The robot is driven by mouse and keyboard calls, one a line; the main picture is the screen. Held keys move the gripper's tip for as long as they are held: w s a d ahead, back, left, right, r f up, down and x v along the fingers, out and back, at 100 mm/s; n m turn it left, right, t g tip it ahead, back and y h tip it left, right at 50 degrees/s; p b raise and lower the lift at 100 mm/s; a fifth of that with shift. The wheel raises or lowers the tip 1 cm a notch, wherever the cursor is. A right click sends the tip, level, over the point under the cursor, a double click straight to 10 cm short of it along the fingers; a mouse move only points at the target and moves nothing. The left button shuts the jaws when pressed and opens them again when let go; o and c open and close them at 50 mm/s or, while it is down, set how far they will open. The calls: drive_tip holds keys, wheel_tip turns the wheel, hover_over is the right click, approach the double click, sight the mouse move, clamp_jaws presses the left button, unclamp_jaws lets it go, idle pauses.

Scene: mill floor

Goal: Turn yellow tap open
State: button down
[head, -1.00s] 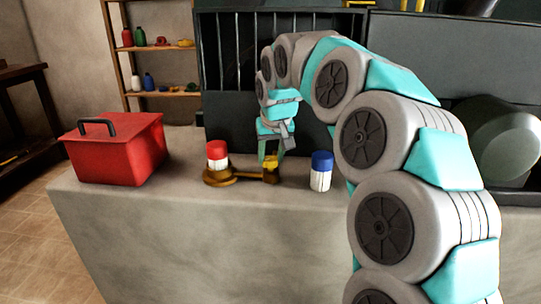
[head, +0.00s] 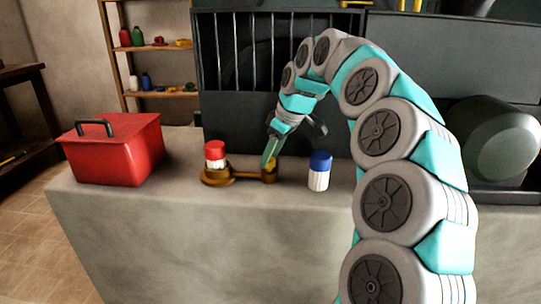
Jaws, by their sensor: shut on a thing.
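The yellow tap (head: 273,163) sits at the right end of a low brown fixture (head: 240,177) on the counter. My gripper (head: 268,163) reaches down to it from the upper right, tilted, with its fingers shut on the tap. The fingers hide part of the tap, so its exact angle is hard to tell. A white jar with a red top (head: 215,155) stands on the left end of the fixture.
A white jar with a blue top (head: 319,172) stands just right of the tap. A red box with a black handle (head: 112,150) stands at the left of the grey counter (head: 200,240). A dark barred panel (head: 245,60) rises behind.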

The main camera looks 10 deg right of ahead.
drive_tip(key=shift+n, duration=0.5)
drive_tip(key=shift+c, duration=1.8)
unclamp_jaws()
drive_tip(key=v, duration=0.7)
drive_tip(key=shift+r+b, duration=0.3)
drive_tip(key=shift+r, duration=0.1)
drive_tip(key=shift+d, duration=0.15)
